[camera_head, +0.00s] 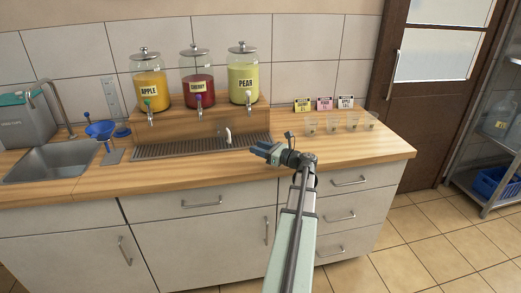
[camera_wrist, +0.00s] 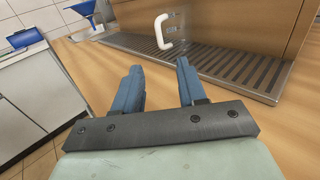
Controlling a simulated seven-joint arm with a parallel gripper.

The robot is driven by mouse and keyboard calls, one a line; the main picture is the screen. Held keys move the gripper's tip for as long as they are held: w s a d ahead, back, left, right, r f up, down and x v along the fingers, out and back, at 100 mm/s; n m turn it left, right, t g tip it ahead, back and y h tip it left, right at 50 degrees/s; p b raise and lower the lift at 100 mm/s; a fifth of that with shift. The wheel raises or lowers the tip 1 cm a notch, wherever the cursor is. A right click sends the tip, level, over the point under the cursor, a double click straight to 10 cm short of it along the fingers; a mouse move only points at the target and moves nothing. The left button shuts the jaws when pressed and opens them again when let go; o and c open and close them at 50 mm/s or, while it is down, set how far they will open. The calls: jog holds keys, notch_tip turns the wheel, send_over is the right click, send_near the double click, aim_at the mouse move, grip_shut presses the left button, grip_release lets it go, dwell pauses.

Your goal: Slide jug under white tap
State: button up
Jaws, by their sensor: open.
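A clear jug with a white handle (camera_head: 227,136) stands on the drip tray (camera_head: 180,148) below and left of the pear dispenser. In the wrist view the white handle (camera_wrist: 161,32) shows well, but the clear body is hard to make out. My gripper (camera_head: 259,150) is open and empty, in front of the tray and right of the jug. Its blue fingers (camera_wrist: 159,76) point toward the handle, apart from it.
A blue funnel (camera_head: 100,130) and the sink (camera_head: 55,162) are at the left. Several small cups (camera_head: 331,126) and label cards (camera_head: 324,104) stand at the right. The wooden counter (camera_head: 165,175) in front of the tray is clear.

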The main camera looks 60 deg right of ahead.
jog(key=w, duration=1.3)
jog(key=shift+a, duration=0.25)
grip_shut()
jog(key=shift+d, duration=0.1)
jog(key=shift+s+d, duration=1.8)
jog(key=shift+s, duration=0.25)
jog(key=shift+s+d, duration=1.75)
jog(key=shift+s, duration=0.3)
